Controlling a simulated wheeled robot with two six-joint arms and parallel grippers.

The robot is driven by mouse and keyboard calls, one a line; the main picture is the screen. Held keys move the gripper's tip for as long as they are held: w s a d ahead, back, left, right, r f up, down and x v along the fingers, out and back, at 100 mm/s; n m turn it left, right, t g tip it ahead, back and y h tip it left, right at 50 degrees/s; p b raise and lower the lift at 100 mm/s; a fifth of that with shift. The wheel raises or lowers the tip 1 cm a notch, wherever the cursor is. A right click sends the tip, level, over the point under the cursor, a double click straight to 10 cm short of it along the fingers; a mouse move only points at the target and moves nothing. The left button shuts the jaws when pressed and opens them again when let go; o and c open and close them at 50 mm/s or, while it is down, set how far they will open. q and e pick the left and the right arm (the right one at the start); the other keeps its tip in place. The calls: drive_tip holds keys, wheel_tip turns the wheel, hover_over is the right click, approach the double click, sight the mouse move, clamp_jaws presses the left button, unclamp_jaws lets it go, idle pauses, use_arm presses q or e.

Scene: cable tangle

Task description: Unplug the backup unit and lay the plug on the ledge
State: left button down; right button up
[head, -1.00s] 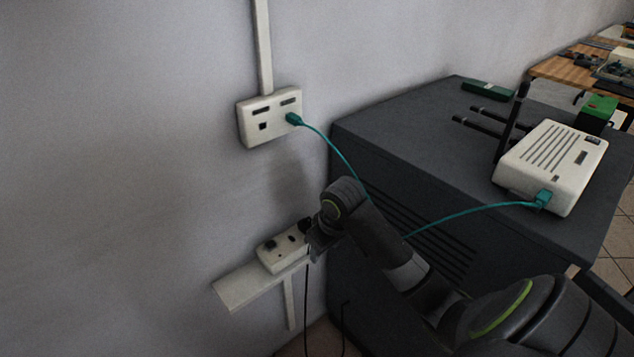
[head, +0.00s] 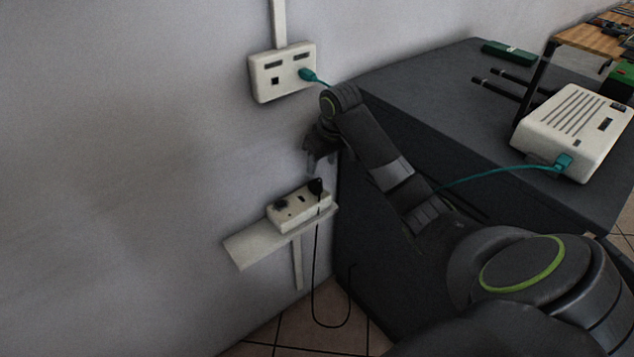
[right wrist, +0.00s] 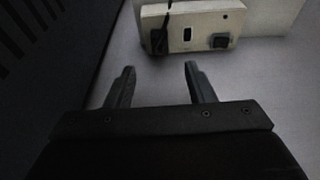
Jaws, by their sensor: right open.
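A white power strip (head: 300,210) rests on the narrow white ledge (head: 250,247) on the wall. A black plug (head: 316,187) stands at the strip's right end, its thin black cable hanging to the floor. How deep it sits is unclear. A second black piece (head: 281,204) is at the strip's left end. My right gripper (head: 318,163) is above the strip, apart from the plug. In the right wrist view its fingers (right wrist: 158,77) are open and empty, with the strip (right wrist: 200,27) and plug (right wrist: 158,40) beyond them. Which plug feeds the backup unit is unclear. My left gripper is out of view.
A teal cable runs from the wall socket box (head: 283,75) behind my arm to a white vented box (head: 575,125) on the dark cabinet (head: 430,90). The cabinet stands close to the strip's right. The ledge has bare room at left.

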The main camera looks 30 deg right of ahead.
sight(316, 184)
drive_tip(key=b+x, duration=0.1)
drive_tip(key=x, duration=0.7)
drive_tip(key=shift+f, duration=0.35)
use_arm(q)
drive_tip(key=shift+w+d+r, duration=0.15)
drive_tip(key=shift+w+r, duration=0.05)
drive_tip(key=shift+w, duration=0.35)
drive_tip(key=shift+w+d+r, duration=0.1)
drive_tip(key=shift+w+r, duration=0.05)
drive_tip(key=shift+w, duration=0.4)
use_arm(e)
drive_tip(key=shift+w+a+f, duration=0.1)
drive_tip(key=shift+w+f, duration=0.05)
drive_tip(key=shift+f, duration=0.2)
clamp_jaws()
